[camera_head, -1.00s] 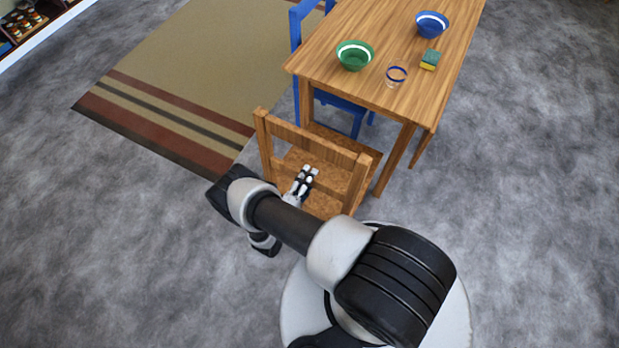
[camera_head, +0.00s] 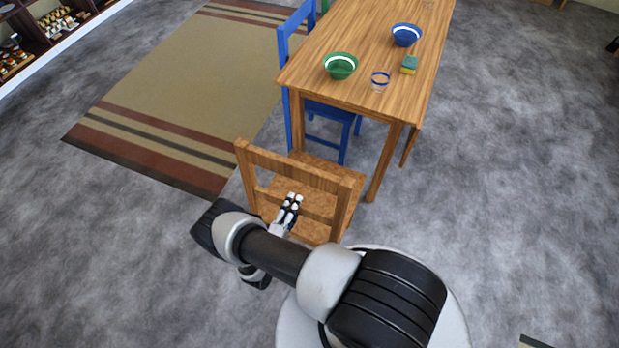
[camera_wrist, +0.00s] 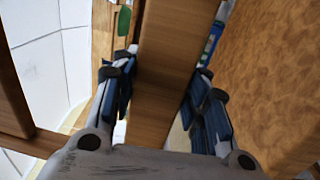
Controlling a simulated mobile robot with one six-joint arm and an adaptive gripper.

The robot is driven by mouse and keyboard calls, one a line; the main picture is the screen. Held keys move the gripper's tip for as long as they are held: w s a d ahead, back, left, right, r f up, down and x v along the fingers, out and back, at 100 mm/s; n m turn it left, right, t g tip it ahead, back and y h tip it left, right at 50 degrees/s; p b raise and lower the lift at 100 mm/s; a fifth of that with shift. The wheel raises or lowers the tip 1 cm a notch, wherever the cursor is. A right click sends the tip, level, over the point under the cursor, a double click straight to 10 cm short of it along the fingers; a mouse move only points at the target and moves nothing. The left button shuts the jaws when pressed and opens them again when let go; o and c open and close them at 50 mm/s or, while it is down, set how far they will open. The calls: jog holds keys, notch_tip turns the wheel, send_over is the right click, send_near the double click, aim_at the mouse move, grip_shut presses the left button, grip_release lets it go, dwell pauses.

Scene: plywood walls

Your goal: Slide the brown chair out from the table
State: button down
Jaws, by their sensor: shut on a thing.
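The brown wooden chair (camera_head: 300,168) stands at the near end of the wooden table (camera_head: 365,50), its backrest towards me. Part of its seat shows through the backrest, with the front edge close to the table's near legs. My gripper (camera_head: 293,199) is at the lower slat of the backrest. In the wrist view my gripper (camera_wrist: 160,95) has its fingers on both sides of a wooden slat of the chair (camera_wrist: 165,60), shut on it. The chair's seat (camera_wrist: 270,75) fills the right of that view. My arm hides the chair's lower part in the head view.
A blue chair (camera_head: 330,112) stands at the table's left side. A striped rug (camera_head: 190,80) lies to the left. Grey floor is open at left and right.

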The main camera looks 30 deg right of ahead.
jog(key=shift+w+d, duration=0.15)
jog(key=shift+w, duration=0.05)
jog(key=shift+s+f+b, duration=0.2)
jog(key=shift+f+b, duration=1.05)
jog(key=shift+f, duration=0.15)
jog(key=c, duration=1.4)
grip_release()
jog(key=shift+w+d, duration=0.1)
jog(key=shift+d, duration=0.1)
jog(key=o, duration=0.5)
jog(key=shift+a, duration=0.1)
jog(key=shift+a, duration=0.15)
